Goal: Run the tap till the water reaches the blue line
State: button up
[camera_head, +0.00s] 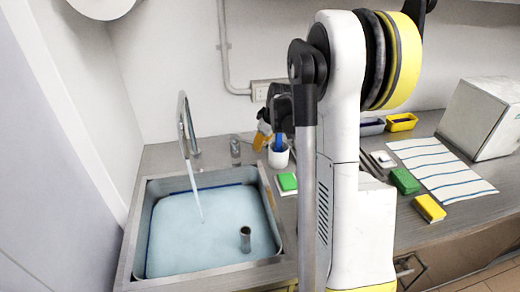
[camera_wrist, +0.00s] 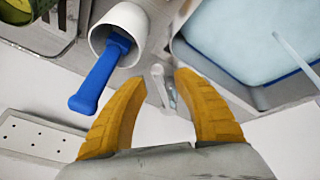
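The steel sink (camera_head: 270,262) in the head view holds pale blue water (camera_head: 190,240). The curved tap (camera_head: 183,115) is running, and a thin stream falls into the water. A dark blue line (camera_head: 150,232) runs along the sink's inner wall; the water lies close to it, and I cannot tell whether it touches. The tap's lever (camera_head: 235,148) stands right of the spout and shows in the wrist view (camera_wrist: 162,88). My gripper (camera_head: 262,140) is open and empty, its orange fingers (camera_wrist: 160,95) apart, with the lever beyond and between the fingertips.
A white cup (camera_head: 278,158) with a blue-handled tool stands right of the lever, close to my gripper. A short upright pipe (camera_head: 245,240) rises from the water. Green and yellow sponges (camera_head: 429,208), a striped cloth (camera_head: 440,168) and a white box (camera_head: 480,115) occupy the right counter.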

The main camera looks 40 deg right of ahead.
jog(key=shift+x, duration=1.05)
jog(key=shift+c, duration=0.5)
grip_shut()
jog(key=shift+a, duration=0.1)
